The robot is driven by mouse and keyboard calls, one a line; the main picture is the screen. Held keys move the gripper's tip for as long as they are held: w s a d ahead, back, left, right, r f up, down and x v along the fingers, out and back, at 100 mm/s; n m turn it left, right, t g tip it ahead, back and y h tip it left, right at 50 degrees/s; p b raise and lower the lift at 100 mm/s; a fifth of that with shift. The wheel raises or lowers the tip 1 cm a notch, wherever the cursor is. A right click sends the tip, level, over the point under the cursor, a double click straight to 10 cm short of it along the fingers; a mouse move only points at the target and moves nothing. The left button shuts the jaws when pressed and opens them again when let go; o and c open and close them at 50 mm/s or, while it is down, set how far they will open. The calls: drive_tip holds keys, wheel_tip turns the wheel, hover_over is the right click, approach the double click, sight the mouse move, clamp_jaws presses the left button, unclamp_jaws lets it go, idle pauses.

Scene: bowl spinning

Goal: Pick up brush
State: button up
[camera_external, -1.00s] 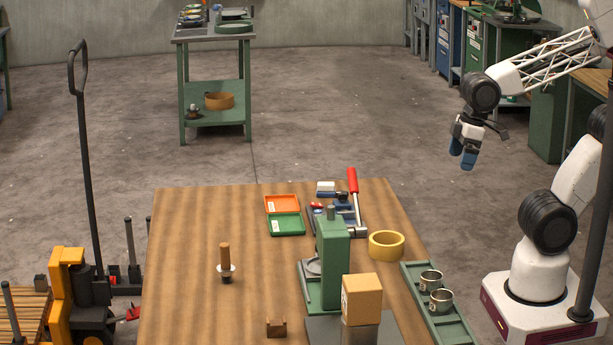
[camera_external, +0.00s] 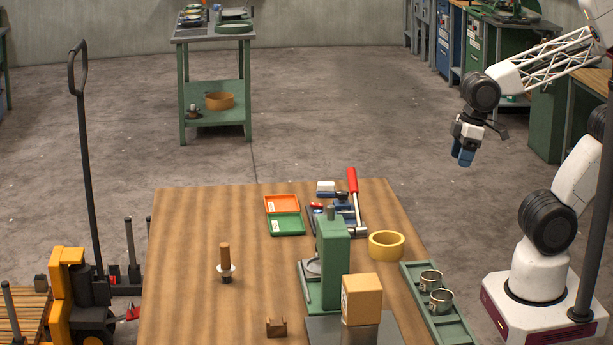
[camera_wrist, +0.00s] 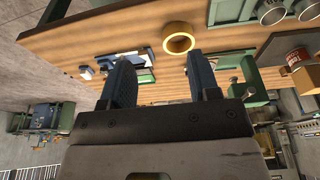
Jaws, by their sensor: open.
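The brush (camera_external: 225,262) stands upright on the left part of the wooden table (camera_external: 185,225). It has a brown wooden handle, a white collar and a dark lower end. My gripper (camera_external: 463,157) hangs in the air right of the table's far end, well away from the brush. Its two blue fingers are apart in the wrist view (camera_wrist: 162,68), with nothing held between them. I cannot make out the brush in the wrist view.
A green press (camera_external: 333,262) and a tan block (camera_external: 361,298) stand between my gripper's side and the brush. A yellow ring (camera_external: 386,245), orange tray (camera_external: 282,204), red-handled tool (camera_external: 353,182) and green rack with metal cups (camera_external: 440,312) are also there. The table around the brush is clear.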

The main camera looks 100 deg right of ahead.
drive_tip(key=w+v, duration=0.1)
drive_tip(key=v, duration=0.4)
drive_tip(key=w+a+r+m+t+y, duration=0.1)
drive_tip(key=w+a+r+m+y, duration=0.25)
drive_tip(key=w, duration=0.85)
drive_tip(key=w+a+r+m+t+y, duration=0.1)
drive_tip(key=w+a+m+y, duration=0.35)
drive_tip(key=w, duration=0.75)
drive_tip(key=w+f+m+t, duration=0.25)
drive_tip(key=w+m, duration=0.75)
drive_tip(key=w, duration=0.5)
drive_tip(key=w+f+m+t, duration=0.1)
drive_tip(key=w+m+t, duration=0.2)
drive_tip(key=w+m, duration=0.9)
drive_tip(key=w+n, duration=0.2)
drive_tip(key=w, duration=0.3)
approach(225, 263)
drive_tip(key=w, duration=0.1)
drive_tip(key=shift+w+t, duration=0.1)
drive_tip(key=shift+t, duration=0.25)
drive_tip(key=shift+x, duration=1.3)
